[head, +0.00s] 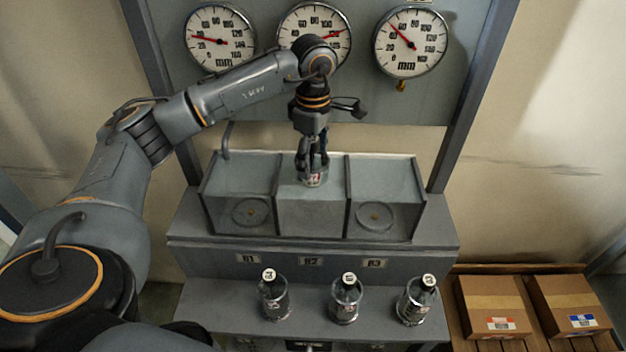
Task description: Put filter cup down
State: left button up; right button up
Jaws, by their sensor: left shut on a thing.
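My left gripper (313,165) points down over the middle compartment of the grey three-part station (310,212). It is shut on a small filter cup (314,180) with a pale rim and a red mark. The cup looks upright; I cannot tell whether it touches the compartment. The gripper fingers hide its upper part. The left and right compartments each show a round plate and hold no cup. My right gripper is not in view.
Three capped bottles (346,298) stand on the lower shelf below the labels. Three round gauges (411,43) hang on the panel behind. Cardboard boxes (494,305) sit at the lower right. The shelf between the bottles is clear.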

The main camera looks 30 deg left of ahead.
aim_at(313, 139)
pick_arm(q)
jog(key=shift+s+f, duration=0.1)
jog(key=shift+f, duration=0.6)
notch_tip(313, 139, down, 4)
jog(key=shift+r+p, duration=0.15)
jog(key=shift+p, duration=0.55)
jog(key=o, duration=1.7)
jog(key=shift+o, duration=0.6)
jog(key=shift+r, duration=0.35)
notch_tip(313, 139, up, 10)
jog(key=b, duration=0.4)
jog(key=shift+r, duration=0.7)
